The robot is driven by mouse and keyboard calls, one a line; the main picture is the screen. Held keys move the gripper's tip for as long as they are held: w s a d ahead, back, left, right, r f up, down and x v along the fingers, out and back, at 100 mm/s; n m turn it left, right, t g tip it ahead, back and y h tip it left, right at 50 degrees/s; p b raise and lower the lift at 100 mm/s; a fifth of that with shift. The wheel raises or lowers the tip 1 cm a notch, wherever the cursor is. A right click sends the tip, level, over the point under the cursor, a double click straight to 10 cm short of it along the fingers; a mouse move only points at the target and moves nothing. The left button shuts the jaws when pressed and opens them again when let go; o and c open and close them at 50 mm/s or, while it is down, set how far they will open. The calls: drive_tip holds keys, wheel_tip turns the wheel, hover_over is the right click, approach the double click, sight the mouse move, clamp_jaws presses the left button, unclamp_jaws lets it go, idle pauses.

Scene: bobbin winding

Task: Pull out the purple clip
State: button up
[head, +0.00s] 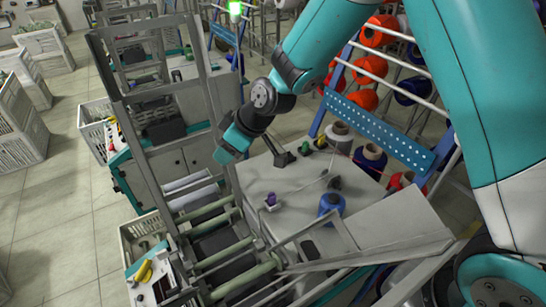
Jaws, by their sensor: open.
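A small purple clip (271,199) stands on the light grey machine top (292,182), near its left edge above the rollers. It is small in the head view, and I cannot tell how it is fixed. My gripper (224,157) is at the teal end of my arm, up and to the left of the clip and apart from it. The gripper is open, and its fingers are hard to make out. I see nothing held in it.
A blue spool (331,205) stands right of the clip. Grey and dark blue cones (369,160) stand farther back, before a blue rack (380,130) of red and blue spools. Greenish rollers (235,278) lie in front. A tall grey frame (140,130) rises at left.

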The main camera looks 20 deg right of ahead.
sight(272, 195)
drive_tip(key=d+f+m+g+h, duration=0.1)
drive_tip(key=d+f+m+h, duration=0.1)
drive_tip(key=d+f, duration=0.1)
drive_tip(key=d+f+m+g+h+b, duration=0.1)
drive_tip(key=d+f+m+h, duration=0.1)
drive_tip(key=d+f+m, duration=0.1)
drive_tip(key=d+f+m+g+h, duration=0.1)
drive_tip(key=d+f+m+h, duration=0.1)
drive_tip(key=d+f+m, duration=0.1)
drive_tip(key=shift+s+d+f+g+b, duration=0.3)
drive_tip(key=shift+d+f+g+b, duration=0.1)
drive_tip(key=shift+d+f, duration=0.2)
wheel_tip(272, 195, down, 9)
drive_tip(key=b, duration=0.6)
drive_tip(key=shift+r, duration=0.2)
drive_tip(key=shift+c, duration=0.4)
drive_tip(key=c, duration=0.7)
drive_tip(key=shift+o, duration=0.2)
drive_tip(key=shift+r, duration=0.1)
drive_tip(key=shift+r+p, duration=1.5)
drive_tip(key=shift+r, duration=0.7)
